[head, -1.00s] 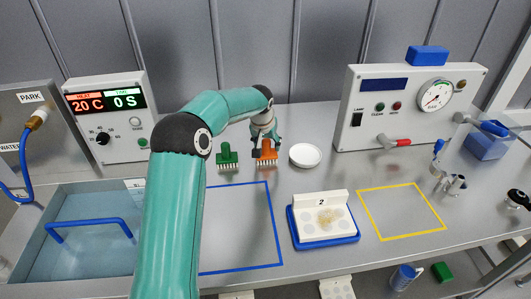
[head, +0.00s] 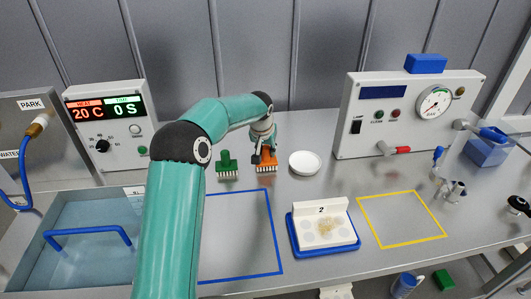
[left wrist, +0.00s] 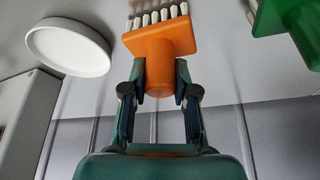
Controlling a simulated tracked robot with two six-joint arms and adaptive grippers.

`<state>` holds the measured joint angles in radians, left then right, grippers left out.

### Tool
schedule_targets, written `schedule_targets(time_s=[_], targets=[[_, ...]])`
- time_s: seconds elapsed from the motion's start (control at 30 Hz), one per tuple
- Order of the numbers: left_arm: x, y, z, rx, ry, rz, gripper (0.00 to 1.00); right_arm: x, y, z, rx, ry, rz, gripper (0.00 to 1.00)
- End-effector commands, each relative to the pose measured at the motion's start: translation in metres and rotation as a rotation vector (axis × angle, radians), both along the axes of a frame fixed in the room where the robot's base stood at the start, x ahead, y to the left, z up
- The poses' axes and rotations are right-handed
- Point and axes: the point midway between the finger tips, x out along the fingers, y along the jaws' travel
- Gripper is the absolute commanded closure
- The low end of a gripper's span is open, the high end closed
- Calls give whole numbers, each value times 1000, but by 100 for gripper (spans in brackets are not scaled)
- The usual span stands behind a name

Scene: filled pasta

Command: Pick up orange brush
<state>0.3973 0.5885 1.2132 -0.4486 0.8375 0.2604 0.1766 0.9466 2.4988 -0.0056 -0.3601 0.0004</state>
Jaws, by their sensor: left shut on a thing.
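The orange brush (head: 266,166) has a block head with pale bristles pointing down and stands at the back of the steel table in the head view. In the left wrist view the orange brush (left wrist: 160,45) shows its block and round handle between the fingers. My left gripper (head: 264,152) is above the brush, its fingers (left wrist: 160,80) closed on both sides of the handle. I cannot tell whether the bristles still touch the table. My right gripper is in neither view.
A green brush (head: 227,167) stands close to the left of the orange one. A white round dish (head: 305,163) is close to the right. A blue tray (head: 325,249) with a white plate marked 2 lies in front. A blue-outlined area (head: 272,225) and a yellow-outlined area (head: 402,244) mark the table.

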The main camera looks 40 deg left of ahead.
Motion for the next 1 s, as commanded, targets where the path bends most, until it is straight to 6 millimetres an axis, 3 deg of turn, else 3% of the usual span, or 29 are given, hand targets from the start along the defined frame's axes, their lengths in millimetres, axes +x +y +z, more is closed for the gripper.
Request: schedule_targets(time_s=[0.27,0.73,1.0], targets=[[1,1,34,2,-6,1,100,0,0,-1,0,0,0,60],[1,0,155,1,-5,1,100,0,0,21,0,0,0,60],[0,1,191,1,-2,1,100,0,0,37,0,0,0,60]])
